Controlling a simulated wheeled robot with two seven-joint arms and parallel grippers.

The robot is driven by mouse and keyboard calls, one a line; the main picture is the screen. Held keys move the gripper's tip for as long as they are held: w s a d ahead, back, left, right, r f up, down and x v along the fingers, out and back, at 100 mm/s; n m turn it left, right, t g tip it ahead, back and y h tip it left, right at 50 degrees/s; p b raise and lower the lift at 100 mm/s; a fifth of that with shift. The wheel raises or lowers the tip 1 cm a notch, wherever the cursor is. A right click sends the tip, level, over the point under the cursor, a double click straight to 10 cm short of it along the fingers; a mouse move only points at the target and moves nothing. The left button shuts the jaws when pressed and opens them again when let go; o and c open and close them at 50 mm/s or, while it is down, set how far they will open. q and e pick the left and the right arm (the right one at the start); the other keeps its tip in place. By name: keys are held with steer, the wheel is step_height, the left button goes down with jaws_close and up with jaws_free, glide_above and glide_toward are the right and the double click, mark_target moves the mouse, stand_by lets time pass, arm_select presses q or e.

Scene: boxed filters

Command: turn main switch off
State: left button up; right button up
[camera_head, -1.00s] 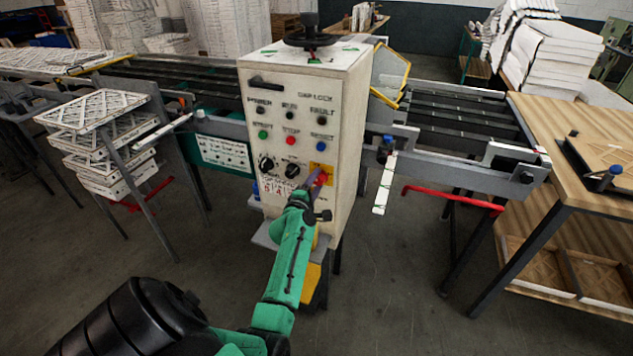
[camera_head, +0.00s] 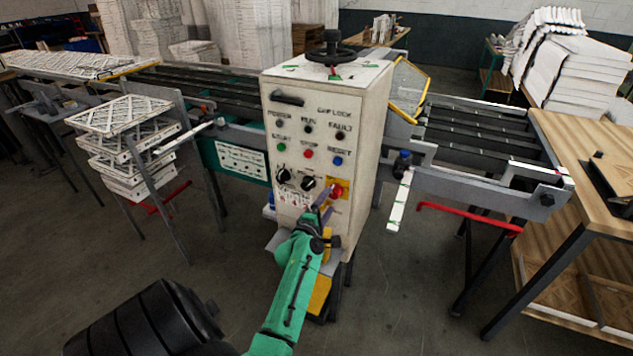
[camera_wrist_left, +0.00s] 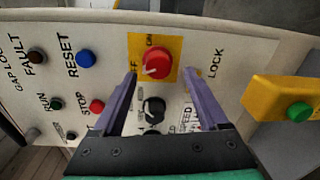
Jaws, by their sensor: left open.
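The main switch (camera_head: 337,191) is a red rotary knob on a yellow plate, low on the right of the white control box's front panel (camera_head: 310,120). In the left wrist view the red knob (camera_wrist_left: 156,63) shows whole, with a white mark on it and lettering beside it on the plate. My left gripper (camera_head: 325,208) is open in front of the panel, just below the knob. In the left wrist view its two purple fingers (camera_wrist_left: 162,78) stand apart to either side of the knob, which is not gripped. Whether the fingertips touch the panel is unclear. My right gripper is not in view.
Black selector knobs (camera_head: 284,175) and coloured buttons (camera_head: 308,154) sit close by on the panel. A yellow box with a green button (camera_wrist_left: 299,112) is at the right in the wrist view. A red bar (camera_head: 468,216) and workbench (camera_head: 580,150) stand to the right.

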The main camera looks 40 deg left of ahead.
arm_select(q)
steer(key=p+v, duration=0.1)
steer(key=v, duration=0.9)
steer(key=shift+s, duration=0.35)
steer(key=shift+d, duration=0.1)
